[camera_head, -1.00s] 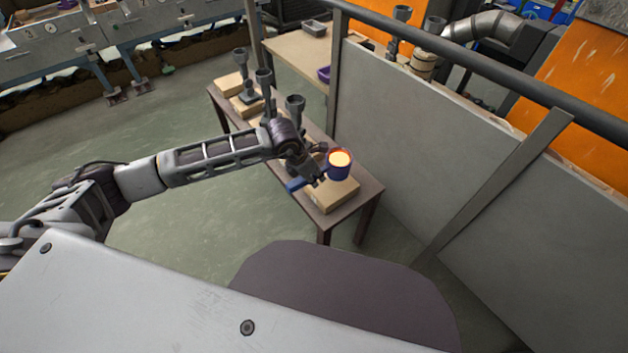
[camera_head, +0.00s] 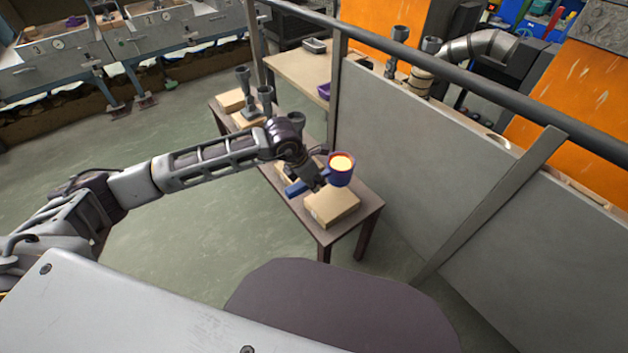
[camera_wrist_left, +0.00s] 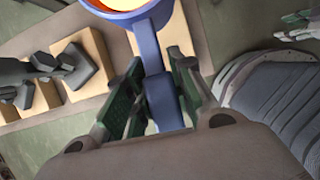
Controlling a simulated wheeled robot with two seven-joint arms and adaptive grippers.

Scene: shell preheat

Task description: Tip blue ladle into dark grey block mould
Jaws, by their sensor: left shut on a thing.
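The blue ladle (camera_head: 342,176) is upright, its cup holding glowing orange-yellow melt. My left gripper (camera_head: 313,181) is shut on the ladle's blue handle (camera_wrist_left: 160,100) and holds it above the near end of the narrow table. The cup's rim shows at the top of the left wrist view. Dark grey moulds with funnel tops (camera_head: 244,85) stand on tan boards along the table; the nearer ones are partly hidden by my arm. A dark grey block-like piece (camera_wrist_left: 88,72) lies left of the ladle in the left wrist view. My right gripper is not seen.
The narrow brown table (camera_head: 368,208) carries several tan boards; the nearest board (camera_head: 332,207) is bare where visible. A grey partition (camera_head: 400,160) with a dark rail runs close along the table's right side. Open green floor (camera_head: 180,240) lies to the left.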

